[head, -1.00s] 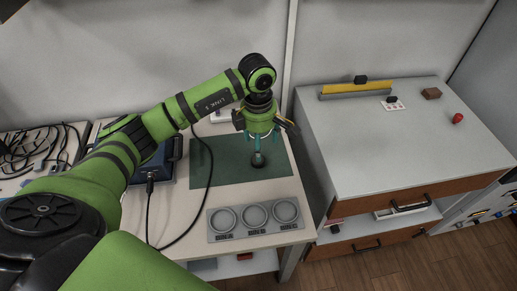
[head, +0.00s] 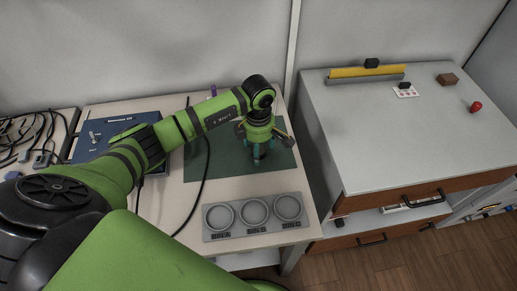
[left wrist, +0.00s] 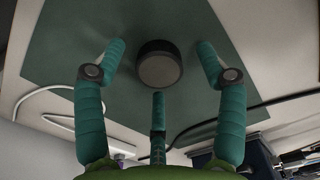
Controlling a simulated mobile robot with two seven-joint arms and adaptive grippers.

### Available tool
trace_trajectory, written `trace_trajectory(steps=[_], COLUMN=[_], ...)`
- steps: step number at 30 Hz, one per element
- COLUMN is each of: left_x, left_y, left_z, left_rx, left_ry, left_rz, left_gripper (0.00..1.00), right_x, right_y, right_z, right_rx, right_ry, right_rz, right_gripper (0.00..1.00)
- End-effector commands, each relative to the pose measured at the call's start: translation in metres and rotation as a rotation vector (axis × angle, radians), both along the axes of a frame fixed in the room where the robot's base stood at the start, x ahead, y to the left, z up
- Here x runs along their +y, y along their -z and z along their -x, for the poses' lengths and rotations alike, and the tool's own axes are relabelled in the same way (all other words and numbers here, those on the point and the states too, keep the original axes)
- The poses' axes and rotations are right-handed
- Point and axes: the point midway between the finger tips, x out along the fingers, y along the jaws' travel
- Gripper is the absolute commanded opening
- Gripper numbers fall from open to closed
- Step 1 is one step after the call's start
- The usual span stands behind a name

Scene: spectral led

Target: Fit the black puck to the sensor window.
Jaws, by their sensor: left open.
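The black puck (left wrist: 158,65) sits on the dark green mat (left wrist: 60,45) in the left wrist view. In the head view it is hidden under my left gripper (head: 258,157), which points down over the mat (head: 205,165). My left gripper (left wrist: 160,62) is open. Its three teal fingers are spread around the puck, and gaps show between them and it. I cannot make out the sensor window. A blue instrument box (head: 118,118) with a switch stands left of the mat, partly behind my left arm. My right gripper is not in view.
A grey tray (head: 255,232) with three round recesses lies in front of the mat. A black cable (head: 203,190) crosses the mat's left side. The grey cabinet (head: 400,140) on the right holds a yellow bar, a brown block and a red item (head: 476,106).

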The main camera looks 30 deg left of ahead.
Motion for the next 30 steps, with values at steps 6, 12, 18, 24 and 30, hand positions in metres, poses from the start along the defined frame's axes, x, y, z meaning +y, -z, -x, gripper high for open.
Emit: trace_trajectory(steps=[6,12,18,24,30], left_x=[0.000,0.000,0.000,0.000,0.001], left_y=[0.001,0.001,0.001,-0.001,-0.020], left_z=[0.000,0.000,0.000,0.000,-0.001], left_rx=[-0.001,0.000,0.001,0.001,-0.004], left_ry=[0.000,0.000,0.000,0.000,0.002], left_rz=[0.001,0.000,0.000,0.000,-0.001], left_gripper=[0.64,0.12,0.11,0.11,0.11], right_x=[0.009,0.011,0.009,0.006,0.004], right_y=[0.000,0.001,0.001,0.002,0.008], right_z=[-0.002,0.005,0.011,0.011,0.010], right_rx=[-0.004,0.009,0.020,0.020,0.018], right_ry=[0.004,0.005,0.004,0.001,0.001], right_rz=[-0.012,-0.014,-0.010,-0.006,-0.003], right_gripper=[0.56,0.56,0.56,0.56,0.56])
